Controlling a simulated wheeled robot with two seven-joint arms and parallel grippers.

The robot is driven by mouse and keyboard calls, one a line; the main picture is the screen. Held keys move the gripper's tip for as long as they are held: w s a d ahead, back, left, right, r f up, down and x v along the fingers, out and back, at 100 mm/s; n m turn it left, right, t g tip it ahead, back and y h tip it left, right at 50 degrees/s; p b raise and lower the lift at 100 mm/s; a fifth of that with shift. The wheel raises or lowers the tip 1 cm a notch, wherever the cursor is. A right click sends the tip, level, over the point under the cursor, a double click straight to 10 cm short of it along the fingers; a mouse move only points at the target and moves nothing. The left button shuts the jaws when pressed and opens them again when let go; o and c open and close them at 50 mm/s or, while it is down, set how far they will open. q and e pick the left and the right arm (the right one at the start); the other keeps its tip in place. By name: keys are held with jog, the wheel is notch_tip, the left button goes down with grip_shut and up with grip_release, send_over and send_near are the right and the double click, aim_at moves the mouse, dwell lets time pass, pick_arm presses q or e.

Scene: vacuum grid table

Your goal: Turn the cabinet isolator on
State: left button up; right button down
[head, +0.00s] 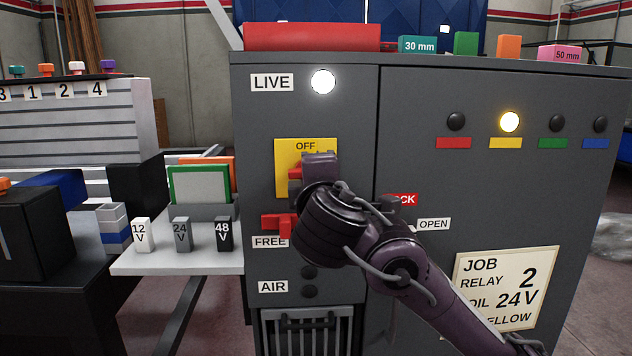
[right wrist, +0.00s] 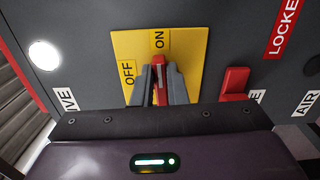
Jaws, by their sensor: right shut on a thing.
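The cabinet isolator's yellow plate (head: 284,182) is on the grey cabinet's left panel, with OFF at its top. The right wrist view shows the plate (right wrist: 192,50) with both OFF and ON labels. My right gripper (head: 305,165) is at the plate, covering much of it. In the right wrist view its fingers (right wrist: 160,80) are shut on the red isolator handle (right wrist: 159,76), whose visible red end lies near the ON label. The handle's exact angle is partly hidden. The lamp (head: 322,82) beside LIVE glows white. My left gripper is not in view.
A red latch (head: 277,225) sits just below the plate, near FREE. A side shelf (head: 160,264) with 12 V, 24 V and 48 V blocks is at the left. A lit yellow lamp (head: 509,122) and a job card (head: 506,288) are on the right door.

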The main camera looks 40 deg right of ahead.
jog(key=shift+f+m, duration=0.15)
jog(key=shift+m, duration=0.25)
jog(key=c, duration=1.4)
grip_release()
jog(key=shift+c, duration=0.2)
jog(key=v, duration=0.8)
jog(key=shift+w, duration=0.1)
